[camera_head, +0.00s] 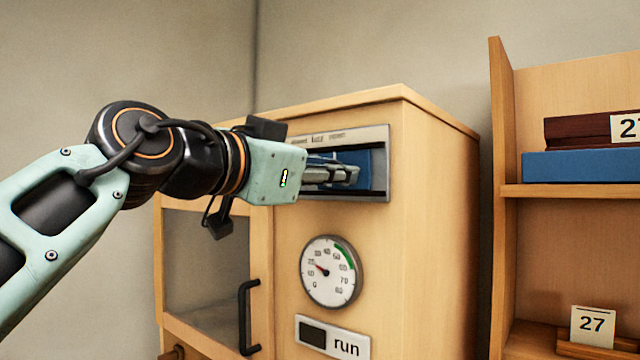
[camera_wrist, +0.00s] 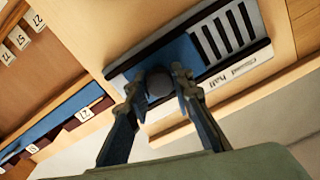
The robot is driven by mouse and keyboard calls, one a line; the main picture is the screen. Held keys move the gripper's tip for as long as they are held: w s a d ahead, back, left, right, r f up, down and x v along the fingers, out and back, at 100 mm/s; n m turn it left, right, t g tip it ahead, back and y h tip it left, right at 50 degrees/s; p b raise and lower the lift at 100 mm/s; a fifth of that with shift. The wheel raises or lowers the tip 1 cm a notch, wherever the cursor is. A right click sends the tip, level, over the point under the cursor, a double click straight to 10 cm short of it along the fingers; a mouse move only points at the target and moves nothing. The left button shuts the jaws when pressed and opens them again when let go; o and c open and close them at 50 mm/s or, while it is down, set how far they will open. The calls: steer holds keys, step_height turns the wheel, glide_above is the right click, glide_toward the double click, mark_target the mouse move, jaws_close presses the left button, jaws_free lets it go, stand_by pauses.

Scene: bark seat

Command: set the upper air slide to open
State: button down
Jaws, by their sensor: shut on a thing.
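The upper air slide is a blue plate (camera_head: 365,160) in a grey metal frame (camera_head: 376,137) high on the front of a wooden cabinet. In the wrist view the blue plate (camera_wrist: 182,54) carries a dark round knob (camera_wrist: 158,83). My gripper (camera_head: 352,176) reaches in from the left. Its two fingers (camera_wrist: 159,84) are shut on the knob, one on each side. In the wrist view several dark slots show uncovered to the right of the plate. Printed words run along the frame; "half" is legible upside down there. My gripper hides part of the slide in the head view.
Below are a round dial (camera_head: 331,271), a "run" sign (camera_head: 333,337) and a glazed door (camera_head: 205,265) with a black handle (camera_head: 247,318). A wooden shelf (camera_head: 570,192) with a blue box (camera_head: 580,166) and number cards stands at the right.

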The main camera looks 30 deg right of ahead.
steer(key=shift+s+d+f, duration=0.1)
steer(key=shift+s, duration=0.05)
steer(key=c, duration=1.7)
jaws_free()
steer(key=shift+s, duration=0.15)
steer(key=v, duration=1.2)
